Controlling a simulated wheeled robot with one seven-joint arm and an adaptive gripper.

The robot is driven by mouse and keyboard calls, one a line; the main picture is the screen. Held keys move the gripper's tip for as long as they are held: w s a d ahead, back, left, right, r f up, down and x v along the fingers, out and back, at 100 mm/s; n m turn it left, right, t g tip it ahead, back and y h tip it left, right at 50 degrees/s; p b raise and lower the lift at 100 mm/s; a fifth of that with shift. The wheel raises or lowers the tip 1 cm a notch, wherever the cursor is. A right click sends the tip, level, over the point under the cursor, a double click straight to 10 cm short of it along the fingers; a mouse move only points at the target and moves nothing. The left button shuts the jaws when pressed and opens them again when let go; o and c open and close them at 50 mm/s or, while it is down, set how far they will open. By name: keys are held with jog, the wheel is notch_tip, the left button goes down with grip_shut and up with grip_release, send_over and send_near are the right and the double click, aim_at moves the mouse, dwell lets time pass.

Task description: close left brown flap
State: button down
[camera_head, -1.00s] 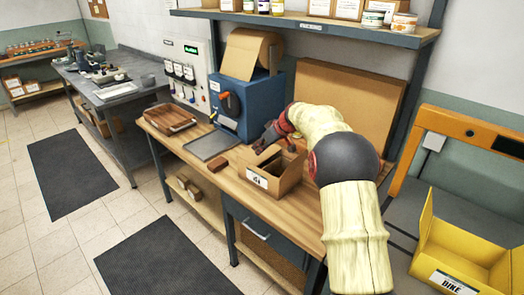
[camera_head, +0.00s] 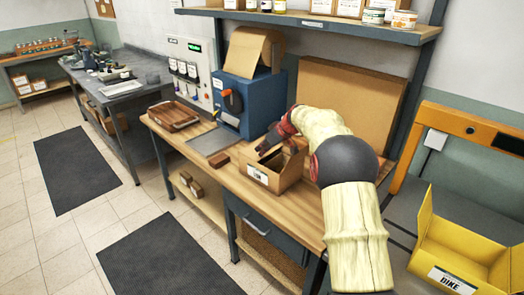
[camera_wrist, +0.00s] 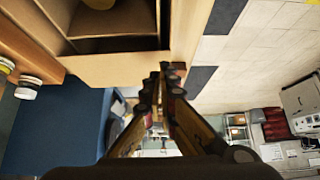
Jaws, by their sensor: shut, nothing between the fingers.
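The brown cardboard box (camera_head: 286,178) stands on the wooden bench with a white label on its front. It is open at the top, and its dark inside shows in the wrist view (camera_wrist: 112,44). The left brown flap is hard to make out beside my gripper, so I cannot tell its angle. My gripper (camera_head: 264,147) is at the box's upper left side, fingers shut and empty. In the wrist view the closed fingertips (camera_wrist: 163,78) are close beside a tan cardboard face of the box. I cannot tell whether they touch it.
A small brown block (camera_head: 220,163) and a grey plate (camera_head: 212,140) lie left of the box. A blue machine (camera_head: 247,104) stands behind them. A large cardboard panel (camera_head: 350,105) leans at the back. An open yellow box (camera_head: 468,248) is at the right.

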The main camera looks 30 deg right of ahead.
jog(key=shift+w, duration=0.1)
jog(key=shift+w+a+f, duration=0.3)
jog(key=shift+w+f, duration=0.05)
jog(key=shift+w, duration=0.25)
jog(key=v, duration=1.2)
